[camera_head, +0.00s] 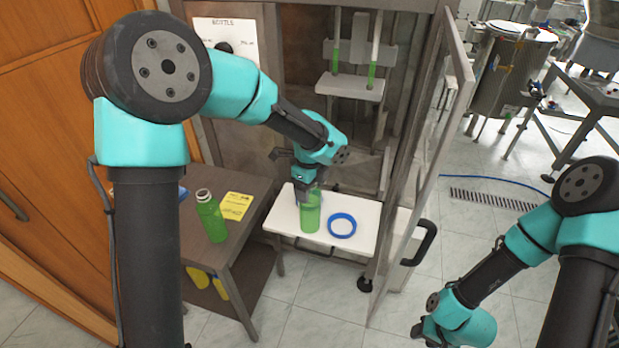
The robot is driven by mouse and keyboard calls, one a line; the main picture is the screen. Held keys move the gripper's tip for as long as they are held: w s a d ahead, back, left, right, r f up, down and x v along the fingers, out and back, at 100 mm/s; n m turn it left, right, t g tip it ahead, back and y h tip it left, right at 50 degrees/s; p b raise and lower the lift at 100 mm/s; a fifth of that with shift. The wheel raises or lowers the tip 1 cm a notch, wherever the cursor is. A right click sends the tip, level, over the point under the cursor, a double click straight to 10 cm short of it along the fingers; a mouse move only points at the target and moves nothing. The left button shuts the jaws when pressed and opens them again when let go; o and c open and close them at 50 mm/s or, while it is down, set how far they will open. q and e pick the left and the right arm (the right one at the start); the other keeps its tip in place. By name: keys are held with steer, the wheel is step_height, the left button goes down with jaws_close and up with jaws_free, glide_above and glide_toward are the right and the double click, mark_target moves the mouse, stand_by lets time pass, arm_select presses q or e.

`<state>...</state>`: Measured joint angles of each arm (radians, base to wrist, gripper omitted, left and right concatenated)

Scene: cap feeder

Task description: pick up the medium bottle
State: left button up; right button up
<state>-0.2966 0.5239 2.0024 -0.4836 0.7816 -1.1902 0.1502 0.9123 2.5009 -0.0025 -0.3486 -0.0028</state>
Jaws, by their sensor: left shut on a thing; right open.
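A green bottle (310,217) stands upright on the white shelf (277,221) of the cabinet. My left gripper (308,192) is above it, shut on its upper part, and the fingers hide the bottle's top. Another green bottle (211,219) with a pale open neck stands on the brown side table to the left. I cannot tell from this view which of the two is the medium one. My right gripper (428,334) is low at the right, open and away from the bottles; its fingers are hardly visible.
A blue ring (342,225) lies on the white shelf, right of the held bottle. The brown table (254,190) also bears a yellow card (235,206). The cabinet's open glass door (432,160) with a black handle (424,243) stands right of the shelf. Green tubes (372,72) hang inside the cabinet.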

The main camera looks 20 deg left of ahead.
arm_select(q)
steer(key=shift+s, duration=0.25)
stand_by(0.6)
